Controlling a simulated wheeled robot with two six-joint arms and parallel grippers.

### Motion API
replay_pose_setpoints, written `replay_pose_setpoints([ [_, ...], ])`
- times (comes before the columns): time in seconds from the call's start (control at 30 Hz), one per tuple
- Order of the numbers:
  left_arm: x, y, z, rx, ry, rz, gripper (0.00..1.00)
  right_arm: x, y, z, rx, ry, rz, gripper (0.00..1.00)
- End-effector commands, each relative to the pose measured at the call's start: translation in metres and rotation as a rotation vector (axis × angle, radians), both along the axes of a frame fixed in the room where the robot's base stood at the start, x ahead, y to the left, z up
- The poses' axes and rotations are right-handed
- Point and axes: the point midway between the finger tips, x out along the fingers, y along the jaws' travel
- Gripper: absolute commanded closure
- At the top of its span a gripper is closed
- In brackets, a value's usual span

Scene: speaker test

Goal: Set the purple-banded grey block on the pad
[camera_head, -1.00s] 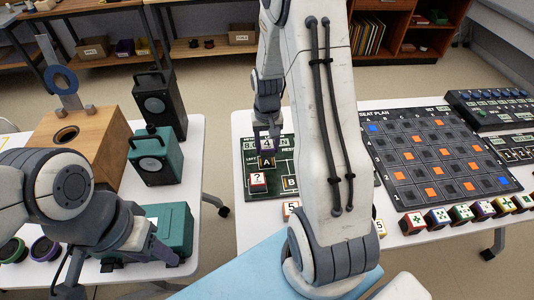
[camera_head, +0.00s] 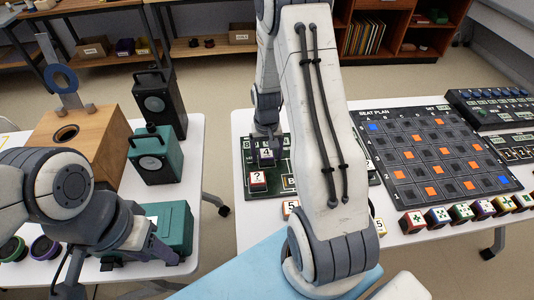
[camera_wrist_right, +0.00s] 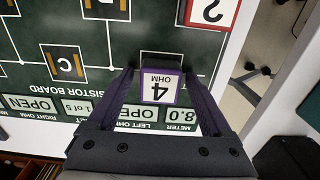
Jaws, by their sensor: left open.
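The purple-banded grey block (camera_head: 266,154), with a white "4 OHM" label, is between the fingers of my right gripper (camera_head: 266,134). The block is over the A pad on the green resistor board (camera_wrist_right: 112,42). It hides most of that pad, and only a dark strip (camera_wrist_right: 160,57) shows beside it. I cannot tell whether its underside touches the pad. My left gripper (camera_head: 145,262) is open over the left table by a green case.
A red block (camera_head: 258,180) marked "?" stands close beside the pad. Pad C (camera_wrist_right: 66,64) is bare. A seat plan board (camera_head: 436,155) and several marked blocks (camera_head: 461,213) lie to the right. A green speaker (camera_head: 155,157) stands on the left table.

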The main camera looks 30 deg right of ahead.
Motion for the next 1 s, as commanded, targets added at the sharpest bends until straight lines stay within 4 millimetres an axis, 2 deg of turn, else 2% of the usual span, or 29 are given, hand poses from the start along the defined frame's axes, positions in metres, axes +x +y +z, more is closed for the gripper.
replay_pose_setpoints([
  [0.27,0.000,0.000,0.002,0.000,0.000,0.000,0.50,0.001,0.000,0.009,-0.001,-0.002,0.000,0.16],
  [0.37,0.000,0.000,0.003,0.000,0.000,0.000,0.50,0.001,0.000,0.024,-0.001,-0.005,0.000,0.16],
  [0.7,0.000,0.000,0.005,0.000,0.000,0.000,0.50,0.001,0.000,0.096,-0.001,-0.005,0.001,0.16],
  [0.83,0.000,0.000,0.006,0.000,0.000,0.000,0.50,0.001,0.000,0.113,-0.001,-0.003,0.000,0.16],
  [1.0,0.000,0.000,0.006,0.000,0.000,0.000,0.50,0.000,0.000,0.123,0.000,0.001,0.000,0.16],
])
